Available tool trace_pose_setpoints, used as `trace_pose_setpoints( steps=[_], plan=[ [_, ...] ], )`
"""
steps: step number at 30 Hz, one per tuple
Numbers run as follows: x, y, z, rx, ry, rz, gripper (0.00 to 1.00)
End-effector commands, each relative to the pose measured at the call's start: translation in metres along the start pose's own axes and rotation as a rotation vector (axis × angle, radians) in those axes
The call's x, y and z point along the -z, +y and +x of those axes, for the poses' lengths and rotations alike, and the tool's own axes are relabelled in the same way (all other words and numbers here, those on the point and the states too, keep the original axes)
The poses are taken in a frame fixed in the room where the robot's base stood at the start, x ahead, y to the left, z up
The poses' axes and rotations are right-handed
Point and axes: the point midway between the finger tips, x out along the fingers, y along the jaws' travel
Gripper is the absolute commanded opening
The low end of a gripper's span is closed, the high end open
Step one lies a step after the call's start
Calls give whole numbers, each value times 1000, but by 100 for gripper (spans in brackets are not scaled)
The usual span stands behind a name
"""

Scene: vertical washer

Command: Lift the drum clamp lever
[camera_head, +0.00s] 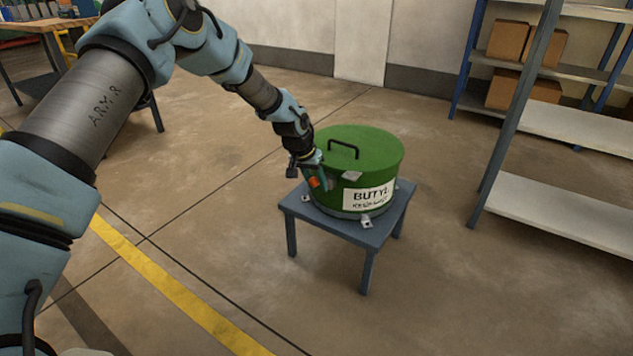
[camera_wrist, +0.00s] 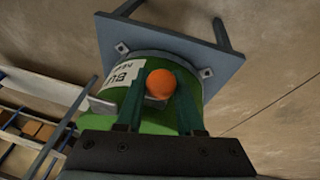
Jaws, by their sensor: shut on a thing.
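A green drum (camera_head: 372,163) with a black lid handle (camera_head: 343,147) and a "BUTYL" label (camera_head: 369,197) stands on a small blue-grey table (camera_head: 362,236). My gripper (camera_head: 319,180) is at the drum's left side. An orange part (camera_head: 313,182), which looks like the lever's knob, shows at the fingers. In the wrist view my gripper (camera_wrist: 160,103) has its two fingers shut on the orange knob (camera_wrist: 160,84), close against the drum wall (camera_wrist: 135,122). The rest of the lever is hidden behind the fingers. A small grey clamp piece (camera_head: 352,176) shows on the drum's rim.
A metal shelf rack (camera_head: 560,128) with cardboard boxes (camera_head: 508,41) stands to the right of the drum. A wooden workbench (camera_head: 38,27) is at the back left. The floor around the small table is clear, with a yellow line (camera_head: 165,283) at front left.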

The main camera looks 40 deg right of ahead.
Motion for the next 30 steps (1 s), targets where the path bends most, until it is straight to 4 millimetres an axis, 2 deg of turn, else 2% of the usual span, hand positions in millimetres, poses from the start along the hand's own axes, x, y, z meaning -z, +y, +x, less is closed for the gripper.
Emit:
trace_pose_setpoints(
  steps=[8,9,16,25,30],
  plan=[
    [1,-1,0,1,3,-1,0],
    [1,-1,0,1,4,-1,39],
    [1,-1,0,1,3,0,65],
    [1,0,-2,0,3,0,66],
    [2,0,-23,1,4,-1,66]
  ],
)
